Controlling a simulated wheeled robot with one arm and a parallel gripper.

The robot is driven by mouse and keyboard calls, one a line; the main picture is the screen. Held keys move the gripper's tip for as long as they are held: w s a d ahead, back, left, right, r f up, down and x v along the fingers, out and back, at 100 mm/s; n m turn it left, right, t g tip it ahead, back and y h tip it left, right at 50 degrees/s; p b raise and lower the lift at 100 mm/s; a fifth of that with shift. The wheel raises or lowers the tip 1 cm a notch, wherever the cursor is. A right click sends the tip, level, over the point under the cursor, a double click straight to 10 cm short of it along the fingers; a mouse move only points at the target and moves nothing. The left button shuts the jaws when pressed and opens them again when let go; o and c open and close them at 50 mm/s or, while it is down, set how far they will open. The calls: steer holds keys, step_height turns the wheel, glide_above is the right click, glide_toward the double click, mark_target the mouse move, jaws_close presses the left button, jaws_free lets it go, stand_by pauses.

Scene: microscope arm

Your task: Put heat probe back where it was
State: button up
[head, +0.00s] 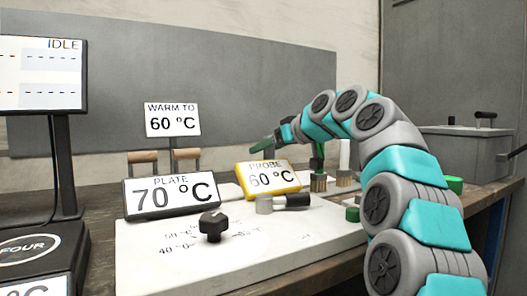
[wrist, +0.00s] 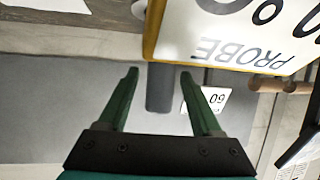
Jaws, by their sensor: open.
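The heat probe shows as a yellow-framed display (head: 269,178) reading "PROBE 60 °C", at the back right of the white plate top (head: 190,252). The display (wrist: 240,25) fills the top of the wrist view, upside down. A dark grey cylinder (wrist: 160,88) runs from its edge between my fingers; I cannot tell if they touch it. My gripper (wrist: 158,95) is open around this cylinder. In the head view my gripper (head: 265,146) is just above the display, and the cylinder cannot be made out there.
A "PLATE 70 °C" sign (head: 171,193), a black knob (head: 212,226) and a short cylinder with a black end (head: 284,202) are nearby. A "WARM TO 60 °C" sign (head: 172,120) stands behind. Brushes (head: 319,183) stand right of the display. The plate's front is clear.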

steer(key=v, duration=1)
steer(key=shift+d+b, duration=0.1)
steer(key=shift+b, duration=0.2)
steer(key=shift+c, duration=0.3)
stand_by(0.3)
